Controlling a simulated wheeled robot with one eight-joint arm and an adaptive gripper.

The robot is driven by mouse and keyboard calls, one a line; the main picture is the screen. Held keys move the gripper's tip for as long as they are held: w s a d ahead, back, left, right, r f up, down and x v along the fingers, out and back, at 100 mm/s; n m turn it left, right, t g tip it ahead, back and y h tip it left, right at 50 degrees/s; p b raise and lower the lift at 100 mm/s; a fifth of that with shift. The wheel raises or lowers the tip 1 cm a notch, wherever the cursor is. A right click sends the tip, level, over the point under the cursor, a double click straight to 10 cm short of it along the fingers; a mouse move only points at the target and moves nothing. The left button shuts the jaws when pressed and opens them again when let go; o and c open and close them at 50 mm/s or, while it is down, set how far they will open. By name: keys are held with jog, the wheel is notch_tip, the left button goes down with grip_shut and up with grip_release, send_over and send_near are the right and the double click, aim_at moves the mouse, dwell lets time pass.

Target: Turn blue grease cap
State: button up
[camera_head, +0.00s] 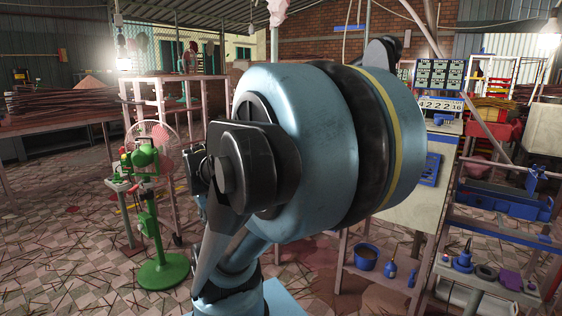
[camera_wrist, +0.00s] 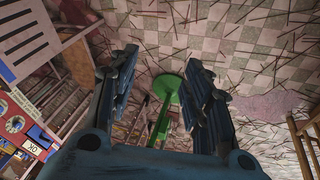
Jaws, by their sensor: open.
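My gripper (camera_wrist: 160,60) shows in the wrist view with its two blue-grey fingers spread apart and nothing between them. It hangs over the tiled floor, with a green fan stand (camera_wrist: 168,92) visible beyond the fingers. In the head view my own arm fills the middle and the gripper cannot be made out. I cannot identify the blue grease cap for certain. Small blue parts show on the right of the head view, including a blue fitting (camera_head: 447,121) on top of a pale machine cabinet (camera_head: 408,212). My gripper touches none of them.
A green pedestal fan (camera_head: 163,268) stands at left. In the wrist view a colourful panel (camera_wrist: 18,125) lies left. Sticks litter the floor.

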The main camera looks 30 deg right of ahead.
jog(key=w+d+r+n+t+h, duration=0.1)
jog(key=w+d+r+n+h, duration=0.2)
jog(key=w+d, duration=0.6)
jog(key=w+d+r+n+t+h, duration=0.1)
jog(key=w+d+r+n+h, duration=0.2)
jog(key=w+d, duration=0.55)
jog(key=w+d+r+n+t+h, duration=0.2)
jog(key=w+d+n+h, duration=0.15)
jog(key=w+d, duration=0.5)
jog(key=w+d+f+n+t+h, duration=0.1)
jog(key=w+d+f+n+t, duration=0.1)
jog(key=w+d+f+n, duration=0.45)
jog(key=w+d+f+n+t+h, duration=0.1)
jog(key=w+d+f+n+h, duration=0.1)
jog(key=w+d+f+n, duration=0.45)
jog(key=shift+n+y, duration=0.25)
jog(key=shift+n, duration=0.3)
jog(key=r+x, duration=0.1)
jog(key=x, duration=0.5)
jog(key=s+d+r+x, duration=0.1)
jog(key=x, duration=0.5)
jog(key=r+x, duration=0.1)
jog(key=x, duration=0.5)
jog(key=shift+s+d, duration=0.25)
jog(key=shift+s, duration=0.05)
jog(key=shift+c, duration=0.2)
grip_shut()
jog(key=shift+a, duration=0.15)
